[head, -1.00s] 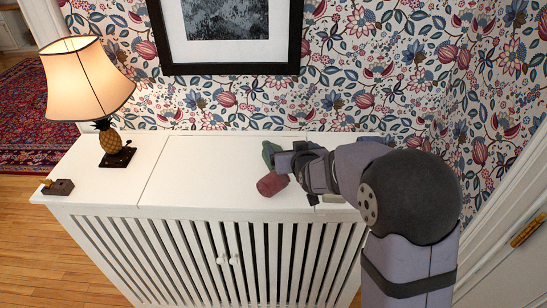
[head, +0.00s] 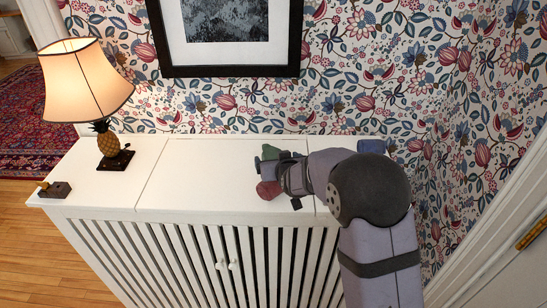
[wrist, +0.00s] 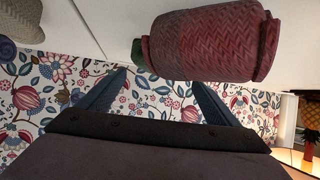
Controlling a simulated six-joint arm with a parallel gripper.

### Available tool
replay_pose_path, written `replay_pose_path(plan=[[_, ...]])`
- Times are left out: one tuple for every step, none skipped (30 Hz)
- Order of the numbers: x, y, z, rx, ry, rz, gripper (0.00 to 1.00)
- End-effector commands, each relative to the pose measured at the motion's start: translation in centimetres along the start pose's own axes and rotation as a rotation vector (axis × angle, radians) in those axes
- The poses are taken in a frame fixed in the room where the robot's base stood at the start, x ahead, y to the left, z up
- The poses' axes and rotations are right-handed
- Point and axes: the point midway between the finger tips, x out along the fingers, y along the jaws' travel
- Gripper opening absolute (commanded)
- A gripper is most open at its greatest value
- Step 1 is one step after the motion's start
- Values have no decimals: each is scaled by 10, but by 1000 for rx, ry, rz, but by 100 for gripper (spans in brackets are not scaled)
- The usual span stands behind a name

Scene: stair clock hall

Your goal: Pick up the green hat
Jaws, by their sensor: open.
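A green object (head: 269,152), which I take for the green hat, is on the white cabinet top, partly hidden by my gripper in the head view. In the wrist view only a dark green edge (wrist: 138,52) shows behind a red woven, rolled-looking object (wrist: 205,45). The red object (head: 268,190) lies nearer the cabinet's front edge in the head view. My gripper (wrist: 160,90) is open, its two fingertips apart with wallpaper showing between them. In the head view my gripper is close to both objects; whether it touches either I cannot tell.
A pale woven hat-like object (wrist: 20,20) shows at the wrist view's left corner. A lit lamp (head: 89,85) and a small dark block (head: 54,190) stand at the cabinet's left. The cabinet top's middle (head: 195,175) is clear. Patterned wallpaper rises behind.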

Motion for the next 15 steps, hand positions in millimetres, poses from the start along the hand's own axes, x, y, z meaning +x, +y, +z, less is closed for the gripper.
replay_pose_path(plan=[[0,0,0,0,0,0,85],[1,0,0,0,0,0,85],[2,0,0,0,0,0,85],[3,0,0,0,-1,0,85],[4,0,0,0,-1,0,85],[6,0,0,0,-2,0,85],[8,0,0,0,-2,0,85],[11,0,0,0,-3,0,85],[14,0,0,0,-3,1,85],[17,0,0,0,-4,1,85],[20,0,0,0,-3,1,85],[24,0,0,0,-4,1,85],[27,0,0,0,-3,1,85],[30,0,0,0,-3,1,85],[35,0,0,0,-3,0,85]])
